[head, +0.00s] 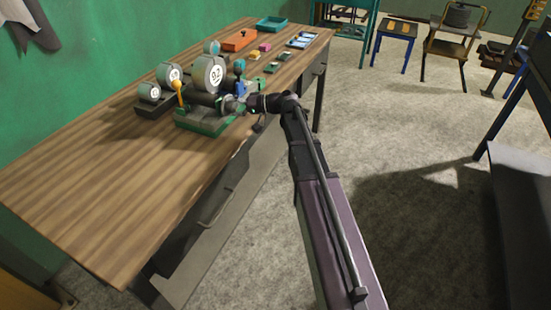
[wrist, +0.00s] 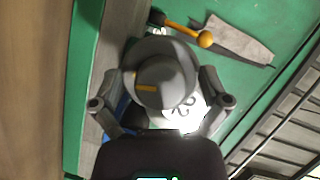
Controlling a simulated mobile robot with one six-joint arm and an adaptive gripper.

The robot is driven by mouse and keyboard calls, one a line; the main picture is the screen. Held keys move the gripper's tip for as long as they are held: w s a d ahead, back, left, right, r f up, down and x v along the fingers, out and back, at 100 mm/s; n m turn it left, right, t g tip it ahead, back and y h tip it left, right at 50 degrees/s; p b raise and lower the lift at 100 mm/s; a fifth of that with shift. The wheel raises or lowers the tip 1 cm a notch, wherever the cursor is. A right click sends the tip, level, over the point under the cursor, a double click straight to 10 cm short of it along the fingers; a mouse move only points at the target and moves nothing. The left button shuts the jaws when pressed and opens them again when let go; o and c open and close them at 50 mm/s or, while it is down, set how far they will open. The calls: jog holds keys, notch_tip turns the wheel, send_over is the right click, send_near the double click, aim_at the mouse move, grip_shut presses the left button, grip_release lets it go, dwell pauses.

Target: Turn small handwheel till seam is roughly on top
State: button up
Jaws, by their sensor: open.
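The small handwheel (wrist: 165,80) shows in the wrist view as a round grey knob in front of a larger grey disc. A short yellow-orange mark (wrist: 146,88), perhaps the seam, lies left of the middle of its face. My gripper (wrist: 160,103) is open, with one finger on each side of the knob; I see gaps, and it is not closed on it. In the head view my gripper (head: 231,104) is at the green-based device (head: 206,121) on the bench; the handwheel cannot be made out there.
A lever with a yellow ball (wrist: 205,39) is close above right of the handwheel; it also shows in the head view (head: 178,88). Round numbered dials (head: 209,75) stand behind. The wooden bench (head: 100,180) is clear at the near left. Trays and small parts lie at its far end.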

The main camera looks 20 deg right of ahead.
jog(key=n+h+p, duration=0.1)
jog(key=n+p, duration=0.1)
jog(key=n, duration=0.1)
jog(key=shift+r+t+h, duration=0.1)
jog(key=shift+t+h, duration=0.2)
jog(key=shift+h, duration=0.1)
jog(key=p+v, duration=0.4)
jog(key=v, duration=0.9)
jog(key=s+a+f+m+g+h+p, duration=0.1)
jog(key=s+a+f+g+h+p, duration=0.1)
jog(key=s+h, duration=0.4)
jog(key=s+a+f+m+g+h+p, duration=0.2)
jog(key=s+f+g+h+p, duration=0.2)
jog(key=s, duration=1.1)
jog(key=shift+h+p, duration=0.45)
jog(key=shift+h, duration=1.25)
jog(key=shift+s+f, duration=0.1)
